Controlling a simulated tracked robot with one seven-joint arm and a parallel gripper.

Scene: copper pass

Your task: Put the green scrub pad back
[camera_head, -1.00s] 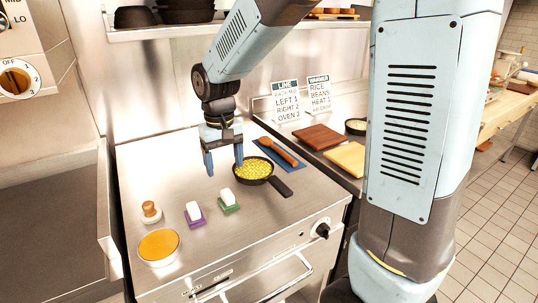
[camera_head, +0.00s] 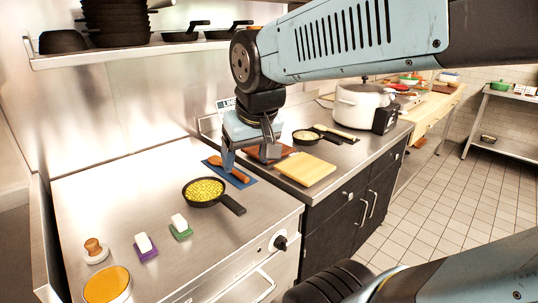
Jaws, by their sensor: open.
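The green scrub pad (camera_head: 181,232) lies on the steel counter with a white handle block (camera_head: 179,221) on top. It sits just right of a purple pad (camera_head: 146,251) of the same kind. My gripper (camera_head: 248,165) is open, pointing down above the back right of the counter, over or near the blue mat (camera_head: 232,173) with a wooden-handled tool (camera_head: 229,170). It is well behind and to the right of the green pad and apart from it. Nothing shows between its fingers.
A black pan of yellow food (camera_head: 204,191) stands between the pads and my gripper. A round orange-topped dish (camera_head: 107,285) and a wooden-knobbed press (camera_head: 95,250) are at left. Cutting boards (camera_head: 304,168) and a white pot (camera_head: 362,108) stand at right. A shelf (camera_head: 120,52) overhangs the back.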

